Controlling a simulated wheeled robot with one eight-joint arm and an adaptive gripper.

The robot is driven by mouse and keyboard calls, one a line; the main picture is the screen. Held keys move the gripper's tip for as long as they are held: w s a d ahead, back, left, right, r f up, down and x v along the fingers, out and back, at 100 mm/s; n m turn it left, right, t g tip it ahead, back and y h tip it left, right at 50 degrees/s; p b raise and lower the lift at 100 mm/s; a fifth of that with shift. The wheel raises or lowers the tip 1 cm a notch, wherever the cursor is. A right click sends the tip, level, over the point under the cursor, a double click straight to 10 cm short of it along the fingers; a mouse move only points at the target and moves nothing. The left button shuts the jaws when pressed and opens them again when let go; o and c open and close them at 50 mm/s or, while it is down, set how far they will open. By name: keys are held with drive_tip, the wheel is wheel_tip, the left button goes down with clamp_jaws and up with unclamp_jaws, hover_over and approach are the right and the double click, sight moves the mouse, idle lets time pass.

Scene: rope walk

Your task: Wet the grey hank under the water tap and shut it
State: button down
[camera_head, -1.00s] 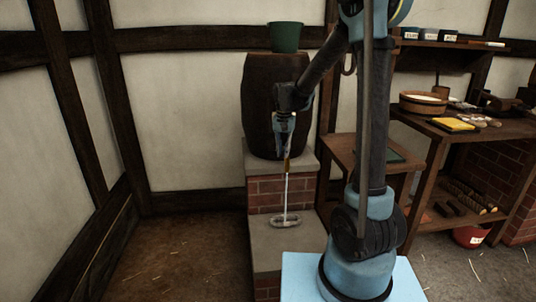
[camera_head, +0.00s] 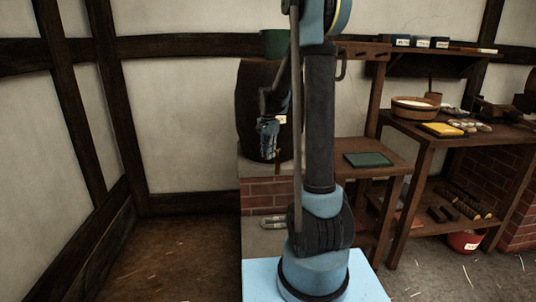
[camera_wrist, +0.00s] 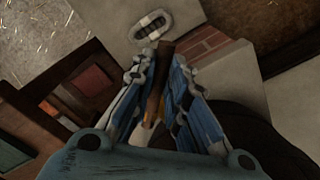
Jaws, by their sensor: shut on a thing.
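The grey hank (camera_head: 272,222) lies on the low stone slab below the barrel. It also shows as a pale oval with dark bands in the wrist view (camera_wrist: 152,25). I cannot tell how wet it is. The dark water barrel (camera_head: 249,105) stands on the brick plinth, partly behind my arm. The wooden tap (camera_head: 278,161) juts from its lower front. My gripper (camera_head: 268,154) is at the tap, above the hank. In the wrist view its blue fingers (camera_wrist: 158,68) are shut on the brown tap (camera_wrist: 154,95); its handle is mostly hidden. No water stream is visible.
A green bucket (camera_head: 275,43) stands on the barrel. To the right are a small table with a green tray (camera_head: 368,159) and a workbench with a wooden tub (camera_head: 414,107) and a yellow block (camera_head: 442,129). A red bucket (camera_head: 465,241) stands below. The floor at left is clear.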

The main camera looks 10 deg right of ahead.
drive_tip(key=shift+a, duration=0.25)
drive_tip(key=c, duration=1.6)
unclamp_jaws()
drive_tip(key=shift+a, duration=0.1)
drive_tip(key=shift+s, duration=0.1)
wheel_tip(320, 180, up, 12)
drive_tip(key=shift+f, duration=0.1)
